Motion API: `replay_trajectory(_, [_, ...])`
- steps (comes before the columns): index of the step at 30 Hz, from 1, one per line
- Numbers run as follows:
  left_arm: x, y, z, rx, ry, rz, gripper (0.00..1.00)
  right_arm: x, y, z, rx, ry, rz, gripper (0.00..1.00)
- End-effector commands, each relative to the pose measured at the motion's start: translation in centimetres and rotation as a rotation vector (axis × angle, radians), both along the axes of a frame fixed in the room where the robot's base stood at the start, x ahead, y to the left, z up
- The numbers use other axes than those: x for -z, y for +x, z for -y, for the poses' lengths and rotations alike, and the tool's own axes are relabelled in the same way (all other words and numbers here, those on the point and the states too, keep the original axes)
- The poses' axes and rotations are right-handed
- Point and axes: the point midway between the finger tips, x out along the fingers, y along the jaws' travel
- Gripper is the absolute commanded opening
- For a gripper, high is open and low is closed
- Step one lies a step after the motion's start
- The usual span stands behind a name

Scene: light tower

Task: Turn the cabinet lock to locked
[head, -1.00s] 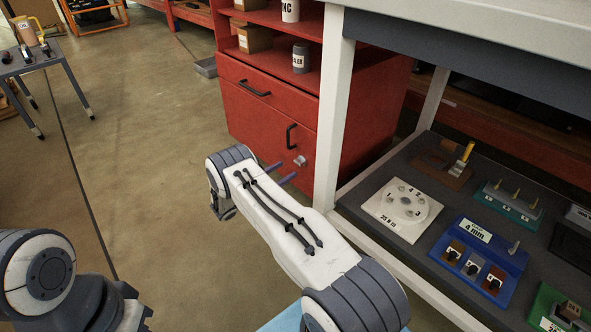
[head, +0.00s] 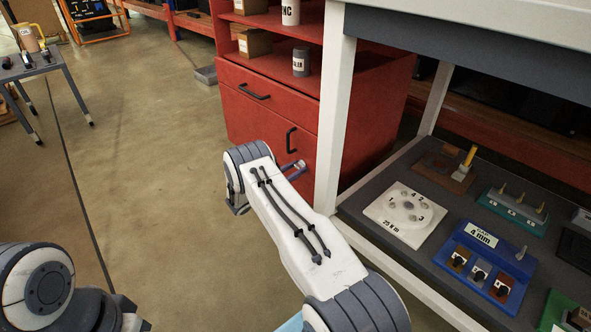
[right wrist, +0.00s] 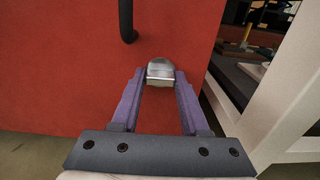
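The red cabinet (head: 265,122) stands below the red shelves, with a drawer above a door. Its lock is a small silver knob (head: 300,164) on the door, below the black door handle (head: 291,140). In the right wrist view the knob (right wrist: 160,74) is a rounded metal piece. My right gripper (head: 294,170) is at the lock. In the right wrist view its two purple fingers (right wrist: 159,78) are apart, one on each side of the knob, with narrow gaps. Whether they touch it is hard to tell. My left gripper is out of view.
A white bench post (head: 335,120) stands close to the right of the lock. The bench's lower shelf (head: 362,232) holds several fixtures, including a white numbered plate (head: 405,215) and a blue block (head: 485,260).

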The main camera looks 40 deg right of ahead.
Motion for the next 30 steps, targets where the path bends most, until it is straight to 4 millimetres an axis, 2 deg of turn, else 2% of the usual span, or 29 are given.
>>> replay_trajectory(8, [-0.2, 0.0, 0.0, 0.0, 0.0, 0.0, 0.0, 0.0, 0.0, 0.0, 0.0, 0.003, 0.041, 0.0])
replay_trajectory(14, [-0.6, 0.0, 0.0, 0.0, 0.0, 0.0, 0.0, 0.0, 0.0, 0.0, 0.0, 0.012, 0.152, 0.0])
replay_trajectory(30, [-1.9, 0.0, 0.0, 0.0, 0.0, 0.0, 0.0, 0.0, 0.0, 0.0, 0.0, 0.051, 0.646, 0.0])
